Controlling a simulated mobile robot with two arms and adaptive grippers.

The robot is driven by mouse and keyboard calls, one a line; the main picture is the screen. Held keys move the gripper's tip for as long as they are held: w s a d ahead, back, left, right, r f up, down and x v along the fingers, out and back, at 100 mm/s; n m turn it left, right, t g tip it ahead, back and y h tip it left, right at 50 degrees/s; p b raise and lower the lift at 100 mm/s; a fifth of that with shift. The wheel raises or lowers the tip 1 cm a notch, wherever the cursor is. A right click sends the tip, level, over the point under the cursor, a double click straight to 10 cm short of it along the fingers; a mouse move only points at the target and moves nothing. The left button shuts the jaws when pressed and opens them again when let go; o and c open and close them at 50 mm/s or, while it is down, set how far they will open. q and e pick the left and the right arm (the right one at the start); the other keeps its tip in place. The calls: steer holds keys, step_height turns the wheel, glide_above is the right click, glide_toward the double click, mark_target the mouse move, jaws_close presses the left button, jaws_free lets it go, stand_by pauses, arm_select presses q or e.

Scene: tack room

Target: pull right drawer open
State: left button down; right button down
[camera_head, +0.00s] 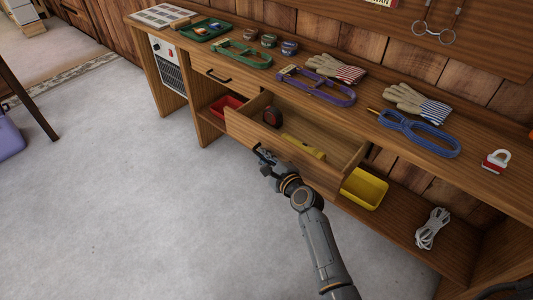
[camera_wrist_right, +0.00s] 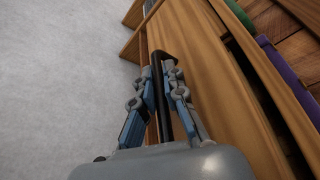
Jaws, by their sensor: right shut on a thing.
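The right drawer (camera_head: 335,172) of the wooden bench is pulled well out. Inside it lie a dark round tape measure (camera_head: 272,117) with a red part and a yellow tool (camera_head: 304,147). My right gripper (camera_head: 264,154) is at the drawer's front face. In the right wrist view its fingers (camera_wrist_right: 160,92) are shut on the dark bar handle (camera_wrist_right: 158,70). The left drawer (camera_head: 222,70) is closed, with its dark handle (camera_head: 218,77) showing. My left gripper is not in view.
The bench top (camera_head: 375,88) holds green and purple straps, gloves, a blue rope (camera_head: 420,132) and a padlock (camera_head: 495,160). A red bin (camera_head: 227,105) and a yellow bin (camera_head: 364,187) sit on the lower shelf. The floor (camera_head: 130,200) in front is clear.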

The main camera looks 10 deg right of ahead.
stand_by(0.4)
steer(key=c, duration=1.7)
jaws_free()
steer(key=shift+s, duration=0.2)
steer(key=v, duration=1.1)
steer(key=shift+s, duration=0.35)
steer(key=shift+d+r, duration=0.1)
steer(key=shift+d, duration=0.05)
